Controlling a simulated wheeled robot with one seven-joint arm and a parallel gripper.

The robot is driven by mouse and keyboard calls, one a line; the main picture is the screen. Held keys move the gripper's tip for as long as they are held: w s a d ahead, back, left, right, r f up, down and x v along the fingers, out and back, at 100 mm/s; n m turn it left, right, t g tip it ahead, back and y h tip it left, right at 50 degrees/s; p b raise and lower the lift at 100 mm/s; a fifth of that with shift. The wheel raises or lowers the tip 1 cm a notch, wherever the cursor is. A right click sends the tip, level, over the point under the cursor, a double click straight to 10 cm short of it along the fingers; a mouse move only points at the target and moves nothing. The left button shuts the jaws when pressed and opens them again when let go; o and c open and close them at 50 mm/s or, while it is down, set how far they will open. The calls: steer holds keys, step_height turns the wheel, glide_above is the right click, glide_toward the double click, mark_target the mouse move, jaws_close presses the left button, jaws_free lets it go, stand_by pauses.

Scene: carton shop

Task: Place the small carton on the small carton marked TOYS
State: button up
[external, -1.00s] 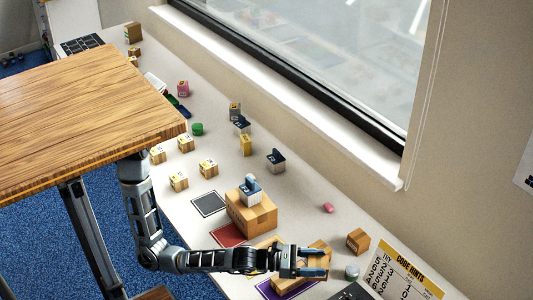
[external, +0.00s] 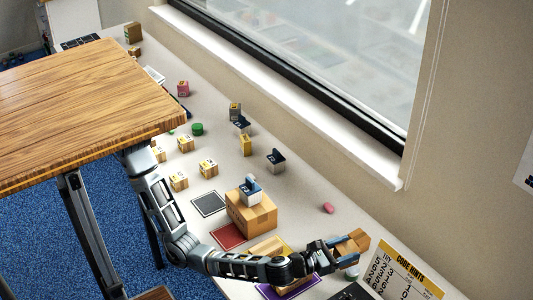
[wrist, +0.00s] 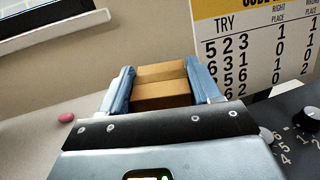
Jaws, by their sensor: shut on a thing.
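My gripper (external: 340,246) is shut on a small brown carton (external: 354,241) near the right end of the counter. In the wrist view the carton (wrist: 160,85) sits between the two blue-grey fingers, its tan top and front showing. I cannot tell whether it touches the counter. No TOYS marking is readable in any view. A brown carton (external: 265,247) lies on the yellow mat, and another brown one (external: 296,288) is mostly hidden by my arm above the purple mat (external: 272,293).
A larger carton (external: 252,214) with a white and blue object (external: 250,190) on it stands behind the red mat (external: 228,236). Several small marked cartons (external: 179,181) stand farther back.

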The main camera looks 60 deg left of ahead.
steer(key=w+a+r+n+y, duration=0.2)
steer(key=w+r+n+y, duration=0.1)
steer(key=w+r+y, duration=0.15)
glide_above(358, 237)
steer(key=shift+h, duration=0.25)
steer(key=shift+f, duration=5.25)
steer(key=shift+f, duration=0.15)
steer(key=o, duration=1.1)
steer(key=shift+r+p, duration=0.2)
steer(key=shift+p, duration=0.1)
steer(key=s, duration=1.2)
